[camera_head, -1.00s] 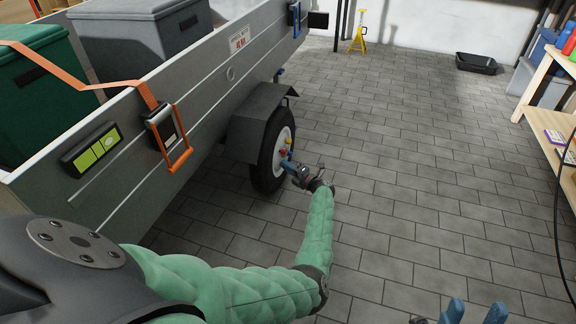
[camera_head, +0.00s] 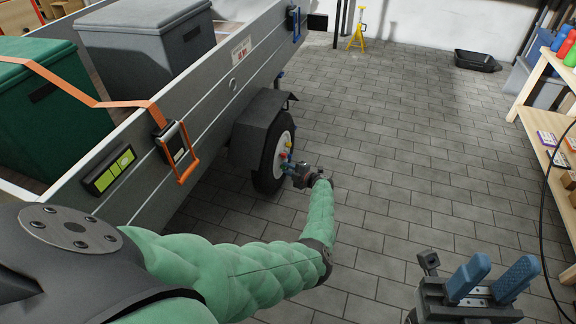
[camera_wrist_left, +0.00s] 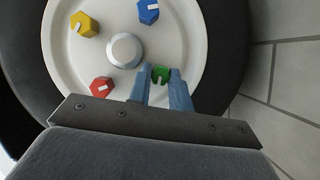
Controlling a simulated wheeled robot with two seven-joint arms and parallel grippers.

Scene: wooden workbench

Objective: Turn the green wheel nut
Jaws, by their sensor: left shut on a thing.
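The green wheel nut (camera_wrist_left: 160,74) sits on the white wheel hub (camera_wrist_left: 71,61), at the lower right of the silver centre cap in the left wrist view. My left gripper (camera_wrist_left: 162,76) has its blue fingers on either side of the green nut and is shut on it. In the head view, my left gripper (camera_head: 288,167) reaches the trailer wheel (camera_head: 268,163), and the green nut cannot be made out there. My right gripper (camera_head: 496,277) is at the lower right, its two blue fingers apart with nothing between them.
Yellow (camera_wrist_left: 84,25), blue (camera_wrist_left: 148,11) and red (camera_wrist_left: 102,87) nuts sit around the centre cap. The grey trailer (camera_head: 215,100) carries bins. A wooden shelf (camera_head: 540,85) stands at the right. The paved floor (camera_head: 400,150) between is clear.

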